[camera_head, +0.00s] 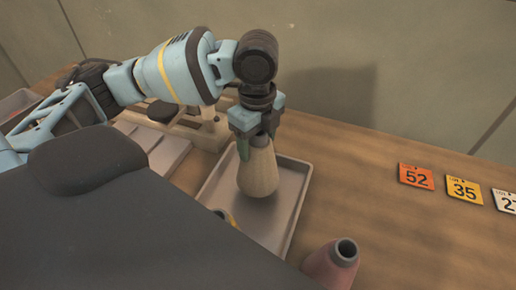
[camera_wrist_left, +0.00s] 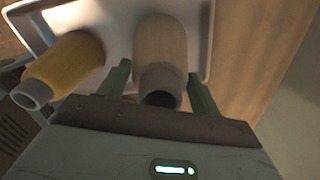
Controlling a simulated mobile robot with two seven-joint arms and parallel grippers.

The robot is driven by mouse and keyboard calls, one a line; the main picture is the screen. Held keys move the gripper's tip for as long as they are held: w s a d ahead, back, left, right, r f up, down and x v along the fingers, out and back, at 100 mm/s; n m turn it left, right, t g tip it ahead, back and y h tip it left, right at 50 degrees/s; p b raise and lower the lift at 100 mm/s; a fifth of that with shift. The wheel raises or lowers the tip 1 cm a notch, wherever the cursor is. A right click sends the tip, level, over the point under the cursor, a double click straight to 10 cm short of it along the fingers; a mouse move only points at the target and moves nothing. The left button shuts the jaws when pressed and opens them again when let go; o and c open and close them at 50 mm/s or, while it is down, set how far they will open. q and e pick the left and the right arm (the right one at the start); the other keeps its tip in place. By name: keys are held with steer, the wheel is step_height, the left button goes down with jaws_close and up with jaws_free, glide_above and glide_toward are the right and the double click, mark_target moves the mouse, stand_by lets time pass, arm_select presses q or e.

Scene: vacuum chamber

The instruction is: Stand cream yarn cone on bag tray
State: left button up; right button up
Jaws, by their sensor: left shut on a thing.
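The cream yarn cone (camera_head: 258,172) is upright in the head view, narrow end up, over the grey bag tray (camera_head: 289,206). My left gripper (camera_head: 257,139) is shut on its narrow top from above. In the left wrist view the cream cone (camera_wrist_left: 160,52) sits between the two green fingers (camera_wrist_left: 165,85), with the tray (camera_wrist_left: 206,30) behind it. I cannot tell whether its base touches the tray. A yellow cone (camera_wrist_left: 66,66) stands on the tray beside it; in the head view it is mostly hidden by a dark part of my body. My right gripper is not in view.
A pink cone (camera_head: 332,264) stands on the wooden table near the tray's front right. Number tags 52 (camera_head: 416,176), 35 (camera_head: 462,190) and a white one lie at the right. A wooden rack (camera_head: 205,131) stands left of the tray. The table between tray and tags is clear.

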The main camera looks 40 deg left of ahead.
arm_select(q)
step_height(320, 180, down, 3)
steer(key=shift+r, duration=0.1)
steer(key=shift+f, duration=0.2)
steer(key=o, duration=1.7)
steer(key=shift+c, duration=0.2)
